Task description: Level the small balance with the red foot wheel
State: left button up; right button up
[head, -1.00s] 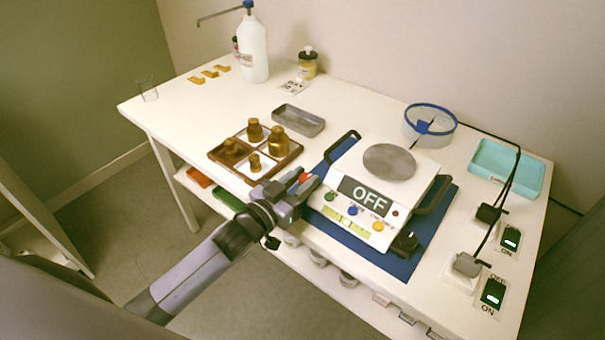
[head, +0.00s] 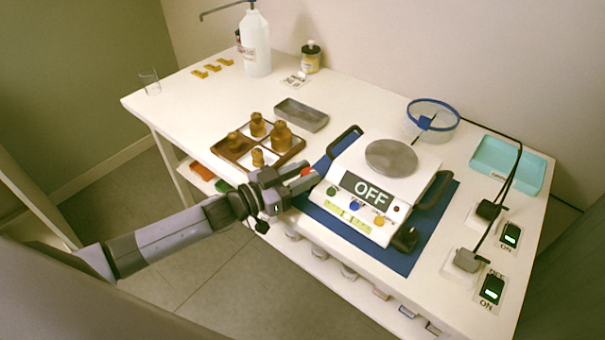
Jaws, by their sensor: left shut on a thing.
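The small balance (head: 397,190) stands on a blue mat (head: 408,262), with a round grey pan (head: 391,158) on top and a display (head: 369,191) reading OFF. A yellow-green level strip (head: 347,216) is on its front; the bubble is too small to judge. The red foot wheel (head: 306,171) shows at the balance's left front corner, mostly hidden by my left gripper (head: 305,178). That gripper is shut on the red foot wheel. A black foot wheel (head: 405,239) is at the right front corner. My right gripper is not in view.
A brown tray (head: 238,168) with several brass weights and a grey tray (head: 301,115) are left of the balance. A blue-rimmed bowl (head: 432,116), a turquoise tray (head: 507,164) and cabled switches (head: 492,289) are on the right. The table's left middle is clear.

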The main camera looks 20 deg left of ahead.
pick_arm(q)
jog(key=o, duration=1.1)
jog(key=shift+c, duration=0.2)
jog(key=shift+v, duration=3.6)
